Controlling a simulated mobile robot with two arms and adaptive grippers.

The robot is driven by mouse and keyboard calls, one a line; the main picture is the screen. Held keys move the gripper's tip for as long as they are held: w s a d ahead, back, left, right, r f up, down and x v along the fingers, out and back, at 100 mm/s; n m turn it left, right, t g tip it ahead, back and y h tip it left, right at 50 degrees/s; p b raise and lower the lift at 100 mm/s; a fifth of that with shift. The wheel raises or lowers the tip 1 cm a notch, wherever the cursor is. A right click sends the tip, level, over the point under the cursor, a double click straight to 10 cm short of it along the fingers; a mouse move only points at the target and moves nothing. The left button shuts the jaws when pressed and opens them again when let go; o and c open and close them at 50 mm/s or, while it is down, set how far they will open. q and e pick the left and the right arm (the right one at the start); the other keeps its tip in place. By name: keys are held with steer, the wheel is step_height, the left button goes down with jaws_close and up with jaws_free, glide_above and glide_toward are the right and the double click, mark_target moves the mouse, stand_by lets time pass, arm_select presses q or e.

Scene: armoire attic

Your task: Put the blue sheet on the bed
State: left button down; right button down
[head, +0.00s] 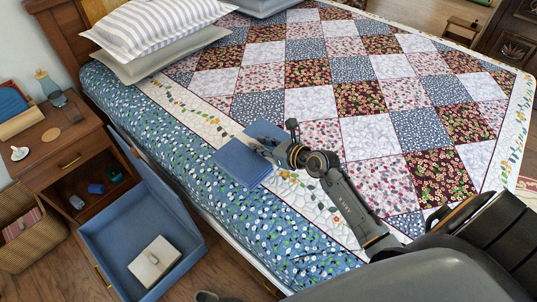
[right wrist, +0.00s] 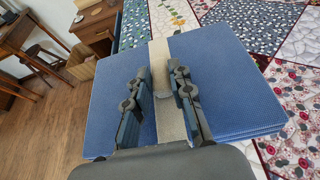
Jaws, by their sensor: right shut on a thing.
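The blue sheet (head: 238,170) is a flat folded bundle at the near left side of the bed, over the quilt's border. My right gripper (head: 262,148) is shut on it; the fingers hide part of it. In the right wrist view the sheet (right wrist: 235,85) spreads on both sides of the fingers (right wrist: 160,95), with a beige band along its middle. I cannot tell whether it rests on the bed or hangs just above. The bed (head: 190,160) has a patchwork quilt over a blue floral cover. My left gripper is not in view.
Striped and grey pillows (head: 150,30) lie at the bed's head. A wooden nightstand (head: 60,150) stands at the left. An open blue box (head: 110,235) with a white item (head: 155,263) inside is beside the bed. A wicker basket (head: 25,235) is at far left. The quilt's middle is clear.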

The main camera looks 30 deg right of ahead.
mark_target(269, 148)
steer(key=d+f, duration=0.1)
steer(key=f, duration=0.1)
steer(key=d+f+b, duration=0.1)
steer(key=d+f, duration=0.1)
steer(key=shift+w, duration=0.4)
steer(key=shift+d+f+b, duration=0.15)
steer(key=shift+f+b, duration=0.15)
steer(key=shift+f, duration=0.6)
steer(key=shift+d+f+b, duration=0.1)
steer(key=shift+f+b, duration=0.15)
steer(key=shift+f, duration=0.65)
steer(key=shift+f, duration=0.1)
steer(key=c, duration=1.2)
jaws_free()
steer(key=shift+f, duration=0.1)
steer(key=shift+o, duration=0.2)
steer(key=v, duration=1.2)
